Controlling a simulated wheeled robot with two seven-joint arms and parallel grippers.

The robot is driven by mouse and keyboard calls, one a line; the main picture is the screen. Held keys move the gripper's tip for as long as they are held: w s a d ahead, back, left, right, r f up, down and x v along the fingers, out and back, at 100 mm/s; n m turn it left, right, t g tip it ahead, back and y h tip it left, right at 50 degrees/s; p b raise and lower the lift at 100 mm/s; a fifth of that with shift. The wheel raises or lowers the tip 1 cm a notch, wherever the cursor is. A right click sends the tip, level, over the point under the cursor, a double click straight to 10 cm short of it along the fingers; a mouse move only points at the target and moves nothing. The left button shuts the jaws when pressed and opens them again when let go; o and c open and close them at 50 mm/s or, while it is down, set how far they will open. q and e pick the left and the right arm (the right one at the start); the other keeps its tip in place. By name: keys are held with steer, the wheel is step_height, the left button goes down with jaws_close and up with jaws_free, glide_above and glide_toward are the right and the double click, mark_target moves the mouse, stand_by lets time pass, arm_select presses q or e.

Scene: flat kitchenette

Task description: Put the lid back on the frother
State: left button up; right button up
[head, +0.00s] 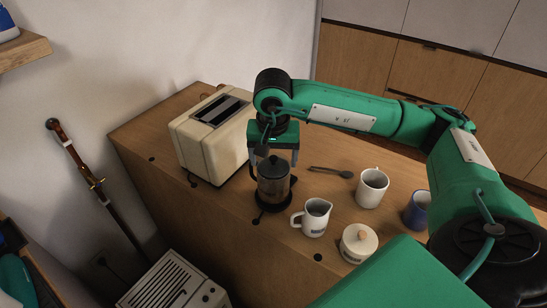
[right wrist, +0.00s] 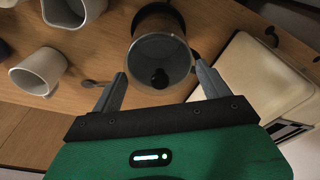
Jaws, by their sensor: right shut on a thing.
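The frother (head: 273,189) is a dark see-through jug on a black base, upright on the wooden counter near its front edge. Its lid (head: 274,167), a grey disc with a black knob, is at the frother's top and shows in the right wrist view (right wrist: 174,60). My right gripper (head: 273,171) points down over the frother, with one finger on each side of the lid, shut on it. I cannot tell whether the lid is fully seated or slightly above the rim. My left gripper is not in view.
A cream toaster (head: 211,135) stands close left of the frother. A white pitcher (head: 312,218), a lidded jar (head: 358,243), a white mug (head: 371,188), a blue cup (head: 417,209) and a dark spoon (head: 330,171) are to the right. The counter's front edge is near.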

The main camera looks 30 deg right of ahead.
steer(key=shift+b, duration=0.4)
stand_by(0.9)
steer(key=shift+f+b, duration=0.2)
steer(key=shift+b, duration=0.7)
stand_by(0.9)
stand_by(0.3)
steer(key=o, duration=0.9)
steer(key=shift+o, duration=0.2)
steer(key=shift+r, duration=0.15)
steer(key=shift+r+p, duration=1.55)
steer(key=shift+r, duration=1.85)
